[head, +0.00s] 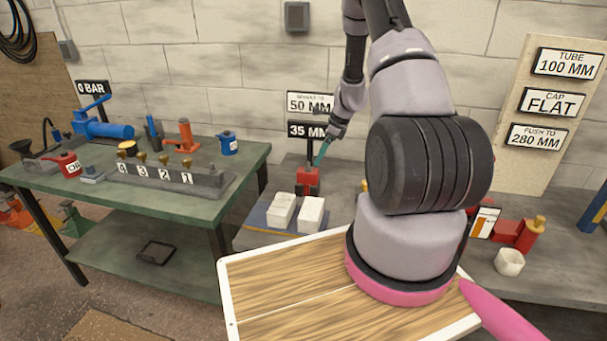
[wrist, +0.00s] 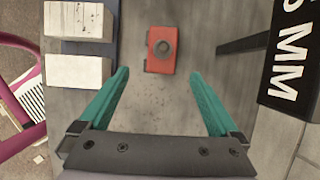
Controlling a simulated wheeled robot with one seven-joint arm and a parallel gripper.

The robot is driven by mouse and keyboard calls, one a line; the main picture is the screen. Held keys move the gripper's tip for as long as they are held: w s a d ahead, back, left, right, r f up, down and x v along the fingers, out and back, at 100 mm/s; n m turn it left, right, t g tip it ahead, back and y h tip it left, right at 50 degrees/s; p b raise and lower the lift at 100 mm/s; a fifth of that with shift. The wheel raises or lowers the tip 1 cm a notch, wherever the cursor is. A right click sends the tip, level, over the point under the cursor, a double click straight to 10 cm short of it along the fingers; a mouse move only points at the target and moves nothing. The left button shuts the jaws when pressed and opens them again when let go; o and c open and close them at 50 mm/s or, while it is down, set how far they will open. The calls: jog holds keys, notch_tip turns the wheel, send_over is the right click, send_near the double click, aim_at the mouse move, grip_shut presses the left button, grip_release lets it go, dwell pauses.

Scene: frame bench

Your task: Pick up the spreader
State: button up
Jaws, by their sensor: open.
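A small red block with a dark round fitting on top stands on the grey bench and appears to be the spreader (wrist: 160,61); it also shows in the head view (head: 307,178), below the 35 MM sign. My gripper (wrist: 159,76) has its two teal fingers spread wide and empty. In the head view my gripper (head: 321,158) is just above and right of the block.
A sign (wrist: 290,65) stands close on the right in the wrist view. A green table (head: 110,205) with several tools is at left. My arm hides part of the bench.

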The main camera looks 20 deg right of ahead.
aim_at(310, 167)
jog(key=x, duration=0.5)
jog(key=shift+w+a+x, duration=0.15)
jog(key=shift+w+x, duration=0.05)
jog(key=shift+x, duration=1.15)
jog(key=shift+w+a+x, duration=0.15)
jog(key=shift+w+x, duration=0.05)
jog(key=shift+x, duration=1.1)
jog(key=shift+r, duration=0.2)
jog(key=shift+c, duration=0.3)
jog(key=shift+w, duration=0.1)
grip_shut()
